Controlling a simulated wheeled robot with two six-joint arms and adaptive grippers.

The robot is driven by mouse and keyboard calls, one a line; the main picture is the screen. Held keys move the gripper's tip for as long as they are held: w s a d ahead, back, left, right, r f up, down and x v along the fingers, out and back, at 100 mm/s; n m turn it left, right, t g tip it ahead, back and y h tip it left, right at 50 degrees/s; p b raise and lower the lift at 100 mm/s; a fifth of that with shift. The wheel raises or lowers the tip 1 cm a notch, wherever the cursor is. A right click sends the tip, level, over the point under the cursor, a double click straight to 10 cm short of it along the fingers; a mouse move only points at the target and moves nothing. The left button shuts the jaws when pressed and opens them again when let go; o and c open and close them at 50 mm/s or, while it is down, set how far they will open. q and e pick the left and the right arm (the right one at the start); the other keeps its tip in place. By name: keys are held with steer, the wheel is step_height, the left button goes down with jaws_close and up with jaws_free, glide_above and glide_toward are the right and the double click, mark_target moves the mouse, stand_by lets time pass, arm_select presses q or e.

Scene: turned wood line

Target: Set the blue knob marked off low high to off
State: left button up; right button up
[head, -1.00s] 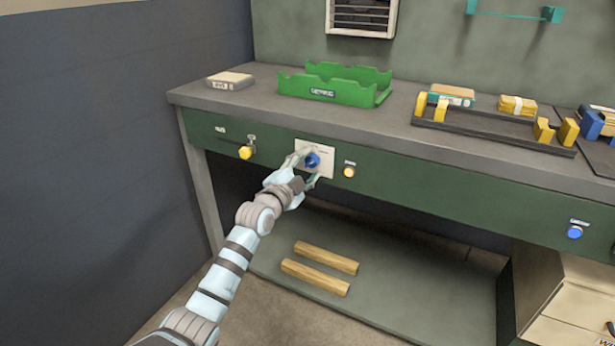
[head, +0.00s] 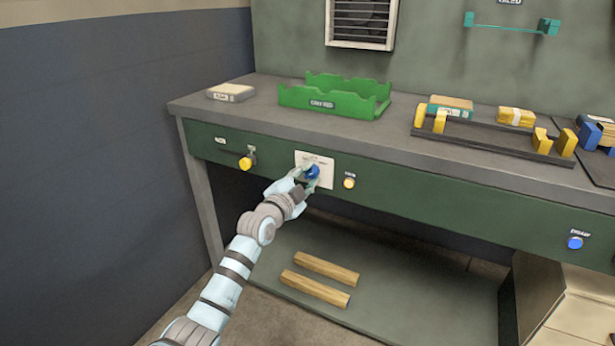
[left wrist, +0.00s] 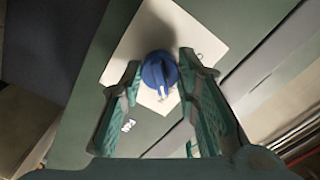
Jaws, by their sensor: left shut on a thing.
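The blue knob (head: 313,171) sits on a white plate (head: 327,161) on the green front of the bench. My left gripper (head: 306,177) is shut on this knob, its fingers on both sides of it. In the left wrist view the knob (left wrist: 158,72) lies between the fingertips (left wrist: 160,64). A pale pointer mark on it faces down in that view. The plate's lettering is too small and partly hidden, so I cannot read which setting the knob is at. My right gripper is not in view.
A yellow knob (head: 245,163) is to the left on the same panel, a yellow button (head: 349,183) just right of the plate. Another blue button (head: 575,243) is far right. A green mitre box (head: 335,97) stands on the bench top. Two wooden bars (head: 327,268) lie below.

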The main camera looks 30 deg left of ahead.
arm_select(q)
steer(key=shift+n+p, duration=0.5)
steer(key=shift+n, duration=0.4)
steer(key=n+p, duration=0.2)
steer(key=n, duration=0.3)
steer(key=n+p, duration=0.1)
steer(key=n, duration=0.3)
steer(key=shift+n, duration=1.3)
steer(key=shift+n+p, duration=0.45)
steer(key=shift+n, duration=0.35)
steer(key=shift+d+f+n, duration=0.1)
steer(key=shift+n, duration=1.2)
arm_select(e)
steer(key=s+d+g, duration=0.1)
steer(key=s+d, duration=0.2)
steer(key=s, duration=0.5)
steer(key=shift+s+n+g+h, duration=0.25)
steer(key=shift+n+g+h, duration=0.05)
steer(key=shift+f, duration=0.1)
